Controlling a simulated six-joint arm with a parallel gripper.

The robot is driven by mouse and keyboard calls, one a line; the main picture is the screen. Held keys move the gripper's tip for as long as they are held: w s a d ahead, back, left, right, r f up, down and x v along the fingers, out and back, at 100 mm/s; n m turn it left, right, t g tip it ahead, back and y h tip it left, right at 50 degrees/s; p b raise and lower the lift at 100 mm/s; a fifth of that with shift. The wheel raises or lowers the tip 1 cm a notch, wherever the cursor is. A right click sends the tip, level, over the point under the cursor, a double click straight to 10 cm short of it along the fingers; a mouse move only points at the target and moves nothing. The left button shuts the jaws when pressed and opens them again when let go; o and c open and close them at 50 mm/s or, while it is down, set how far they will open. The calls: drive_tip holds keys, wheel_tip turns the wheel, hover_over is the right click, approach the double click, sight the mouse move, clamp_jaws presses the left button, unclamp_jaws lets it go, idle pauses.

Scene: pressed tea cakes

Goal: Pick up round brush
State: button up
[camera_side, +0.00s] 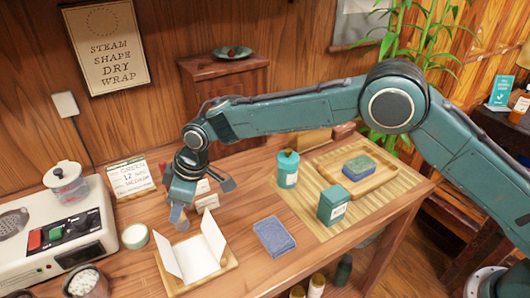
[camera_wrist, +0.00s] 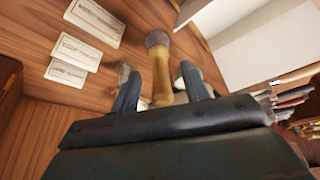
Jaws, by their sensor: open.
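The round brush (camera_wrist: 161,72) shows in the wrist view, with a pale wooden handle and a dark round head at the far end. Its handle lies between my two fingers, with gaps on both sides. My gripper (camera_wrist: 157,76) is open and does not visibly touch the brush. In the side view my gripper (camera_side: 203,201) points down over the wooden table, just behind the tray with white paper.
A wooden tray (camera_side: 231,264) with folded white paper (camera_side: 198,256) sits close in front. Small cards (camera_side: 207,203) stand nearby. A steamer machine (camera_side: 55,232) and white bowl (camera_side: 135,236) are left. A blue block (camera_side: 274,237), teal canister (camera_side: 288,169) and green tin (camera_side: 333,204) are right.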

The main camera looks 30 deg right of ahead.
drive_tip(key=shift+x, duration=0.75)
clamp_jaws()
